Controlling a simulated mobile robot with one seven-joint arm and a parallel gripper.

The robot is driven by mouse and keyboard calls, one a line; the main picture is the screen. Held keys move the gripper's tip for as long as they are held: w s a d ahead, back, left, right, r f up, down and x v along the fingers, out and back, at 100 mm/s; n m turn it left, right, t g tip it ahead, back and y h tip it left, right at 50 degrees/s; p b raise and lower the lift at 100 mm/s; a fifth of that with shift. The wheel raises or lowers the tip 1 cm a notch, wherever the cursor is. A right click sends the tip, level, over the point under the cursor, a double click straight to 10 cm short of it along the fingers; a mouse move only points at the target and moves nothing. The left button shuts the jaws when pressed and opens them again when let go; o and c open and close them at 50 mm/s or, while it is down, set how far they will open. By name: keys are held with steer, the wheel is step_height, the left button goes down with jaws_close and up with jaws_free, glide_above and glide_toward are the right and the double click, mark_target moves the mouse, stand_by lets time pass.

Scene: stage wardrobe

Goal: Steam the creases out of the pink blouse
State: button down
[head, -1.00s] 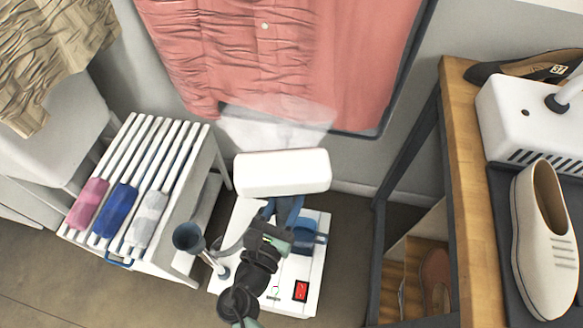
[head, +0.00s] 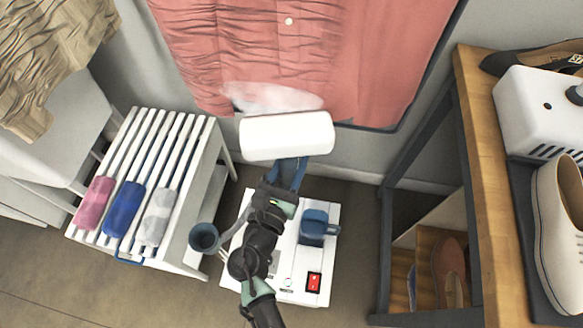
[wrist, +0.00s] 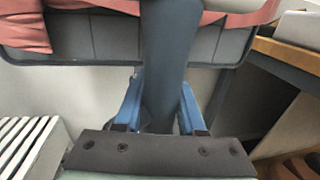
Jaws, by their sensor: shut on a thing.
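The pink blouse (head: 300,50) hangs at the top of the head view against a dark-edged board. Its left and middle parts show many creases; its right part looks smooth. My gripper (head: 288,172) is shut on the grey handle (wrist: 168,75) of the steamer, with a blue finger on each side in the wrist view. The white steamer head (head: 287,136) is level with the blouse's lower hem, in front of it. I cannot tell whether they touch. White steam (head: 270,97) rises over the hem. The white steamer base (head: 290,262) with a red switch stands on the floor below.
A white slatted rack (head: 150,150) with pink, blue and grey rolled ends stands left. A wooden-topped bench (head: 485,170) with shoes (head: 562,225) and a white device is right. A crumpled tan cloth (head: 50,60) hangs upper left. A blue-grey cup (head: 203,237) is beside the base.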

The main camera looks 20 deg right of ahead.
mark_target(295, 124)
steer(key=shift+w+d+r, duration=0.1)
steer(key=shift+w+d, duration=0.1)
steer(key=shift+w, duration=0.1)
steer(key=shift+r, duration=0.15)
steer(key=shift+r+p, duration=2.35)
steer(key=shift+p, duration=0.1)
steer(key=shift+r, duration=0.1)
steer(key=shift+r+p, duration=2.4)
steer(key=shift+p, duration=0.05)
steer(key=shift+r+p, duration=2.35)
steer(key=shift+r, duration=0.05)
steer(key=shift+r+p, duration=2.35)
steer(key=shift+r, duration=0.05)
